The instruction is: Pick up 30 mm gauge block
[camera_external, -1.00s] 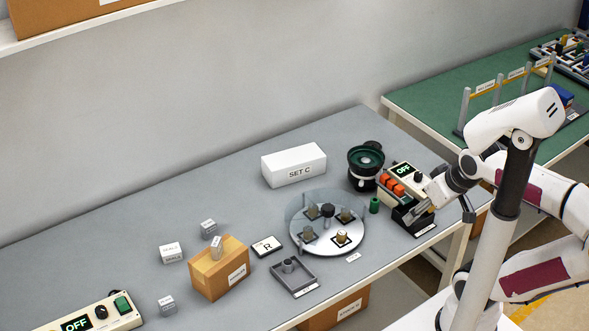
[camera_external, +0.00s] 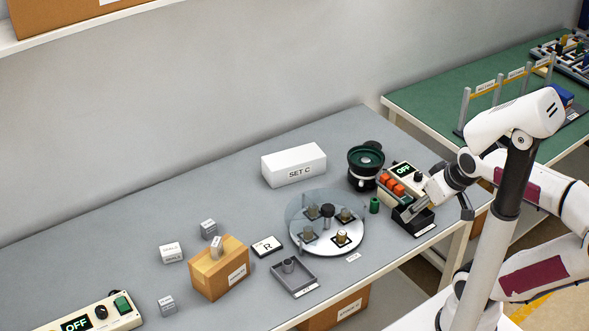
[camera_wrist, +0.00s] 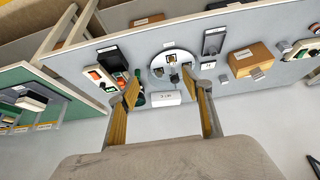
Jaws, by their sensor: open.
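Several small grey gauge blocks lie at the left of the bench: a back one (camera_external: 208,227), a left one (camera_external: 171,252), a front one (camera_external: 167,304) and one standing on a wooden-looking box (camera_external: 215,246). Their labels are too small to read, so I cannot tell which is 30 mm. In the wrist view, a small block (camera_wrist: 285,47) shows beside the box. My gripper (camera_external: 408,214) is at the right end of the bench, far from the blocks. Its two fingers are apart and empty in the wrist view (camera_wrist: 168,98).
A black bowl feeder (camera_external: 365,178) and a control box (camera_external: 400,180) stand close to my gripper.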

